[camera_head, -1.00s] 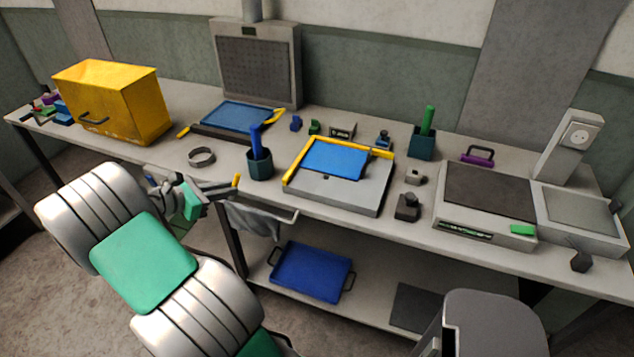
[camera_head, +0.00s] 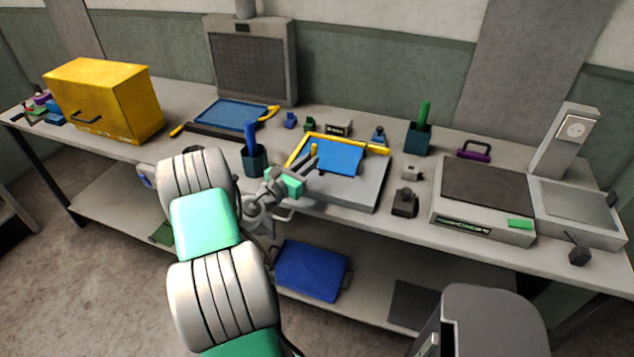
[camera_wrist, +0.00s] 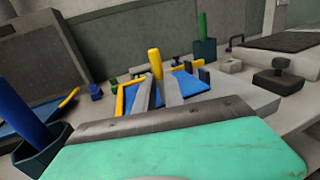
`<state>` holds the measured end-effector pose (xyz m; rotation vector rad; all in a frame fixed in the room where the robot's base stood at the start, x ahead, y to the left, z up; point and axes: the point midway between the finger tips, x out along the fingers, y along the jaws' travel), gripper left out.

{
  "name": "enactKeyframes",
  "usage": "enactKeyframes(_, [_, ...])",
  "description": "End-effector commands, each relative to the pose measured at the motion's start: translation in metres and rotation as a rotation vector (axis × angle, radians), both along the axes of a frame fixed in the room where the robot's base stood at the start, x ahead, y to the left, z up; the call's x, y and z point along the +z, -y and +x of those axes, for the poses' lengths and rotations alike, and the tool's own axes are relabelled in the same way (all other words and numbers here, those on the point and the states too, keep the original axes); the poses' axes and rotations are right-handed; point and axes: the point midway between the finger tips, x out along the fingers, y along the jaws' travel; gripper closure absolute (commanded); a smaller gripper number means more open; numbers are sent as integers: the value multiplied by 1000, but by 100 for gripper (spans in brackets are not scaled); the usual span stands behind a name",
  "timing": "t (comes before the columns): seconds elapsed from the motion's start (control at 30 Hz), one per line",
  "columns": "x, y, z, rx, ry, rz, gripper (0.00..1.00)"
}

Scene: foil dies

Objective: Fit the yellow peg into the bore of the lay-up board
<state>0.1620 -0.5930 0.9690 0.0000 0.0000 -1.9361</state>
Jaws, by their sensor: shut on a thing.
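The lay-up board (camera_head: 363,191) is a grey slab with a blue sheet and yellow strips along its left and back edges. It lies near the front of the bench and also shows in the wrist view (camera_wrist: 258,101). The yellow peg (camera_head: 314,149) is upright between my gripper's fingertips (camera_head: 309,163). In the wrist view, the yellow peg (camera_wrist: 155,62) stands up from between the two grey fingers (camera_wrist: 158,88). My gripper is shut on the peg over the board's left part. The bore is not visible, and I cannot tell the peg's height above the board.
A dark cup (camera_head: 254,163) with a blue rod stands close left of my gripper. A dark block (camera_head: 404,203) and a grey scale-like device (camera_head: 482,201) stand to the right. A yellow box (camera_head: 105,103) is at the far left. A blue tray (camera_head: 312,271) lies on the shelf below.

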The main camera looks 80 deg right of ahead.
Motion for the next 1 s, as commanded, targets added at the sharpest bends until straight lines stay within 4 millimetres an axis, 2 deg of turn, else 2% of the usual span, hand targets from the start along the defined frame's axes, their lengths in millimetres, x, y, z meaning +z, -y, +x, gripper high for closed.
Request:
enactKeyframes(0.03, [-19, 7, -6, -4, 0, -2, 100])
enactKeyframes(0.27, [-33, 21, -15, -1, -1, -2, 100])
enactKeyframes(0.5, [-75, 25, -18, 0, 1, 5, 100])
enactKeyframes(0.7, [-78, 23, -20, -3, -4, 18, 100])
enactKeyframes(0.73, [-79, 22, -21, -4, -4, 20, 84])
enactKeyframes(1.0, [-75, 24, -19, -2, -2, 14, 65])
